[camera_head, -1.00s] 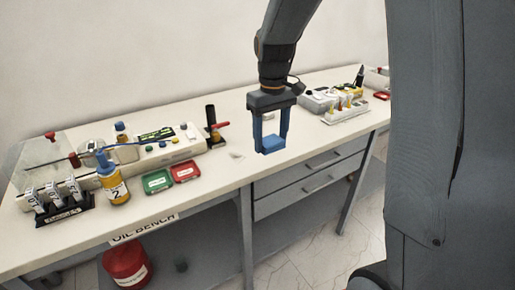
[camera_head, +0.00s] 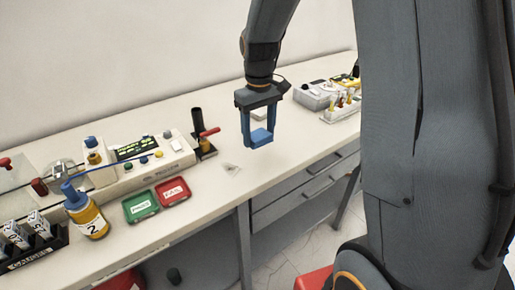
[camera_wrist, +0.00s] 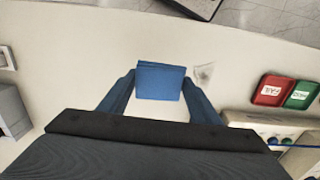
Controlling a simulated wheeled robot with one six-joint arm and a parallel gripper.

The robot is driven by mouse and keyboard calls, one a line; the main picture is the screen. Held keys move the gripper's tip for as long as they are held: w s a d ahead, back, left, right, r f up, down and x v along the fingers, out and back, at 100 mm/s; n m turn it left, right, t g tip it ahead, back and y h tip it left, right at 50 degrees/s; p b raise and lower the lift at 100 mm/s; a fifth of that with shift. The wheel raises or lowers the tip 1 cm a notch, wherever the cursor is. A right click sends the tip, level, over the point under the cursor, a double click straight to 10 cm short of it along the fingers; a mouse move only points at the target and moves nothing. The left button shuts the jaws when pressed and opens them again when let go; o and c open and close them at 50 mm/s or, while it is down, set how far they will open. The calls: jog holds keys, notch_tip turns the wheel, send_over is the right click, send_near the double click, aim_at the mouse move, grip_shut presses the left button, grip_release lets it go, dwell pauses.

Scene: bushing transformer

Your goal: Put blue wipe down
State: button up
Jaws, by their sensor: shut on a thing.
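The blue wipe (camera_head: 262,137) is a small folded blue block between the two fingers of my gripper (camera_head: 260,138). In the wrist view the wipe (camera_wrist: 159,81) shows as a blue square with the fingertips at its left and right sides. My gripper (camera_wrist: 158,88) is shut on it and points down over the white bench (camera_head: 215,195). The wipe looks to be a little above the bench top, but the exact gap cannot be told.
A green tray (camera_head: 141,206) and a red tray (camera_head: 173,191) lie on the bench to the left. A small clear piece (camera_head: 231,168) lies near the gripper. A black stand with a red handle (camera_head: 209,132) stands behind. A grey box (camera_head: 315,95) is at right.

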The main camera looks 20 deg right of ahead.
aim_at(258, 158)
jog(key=f, duration=0.2)
jog(key=shift+s+a+f, duration=0.1)
jog(key=shift+a+f, duration=0.15)
jog(key=shift+f, duration=0.15)
jog(key=shift+f+p, duration=0.7)
jog(key=shift+f, duration=1.15)
jog(key=o, duration=1.2)
jog(key=shift+f, duration=0.1)
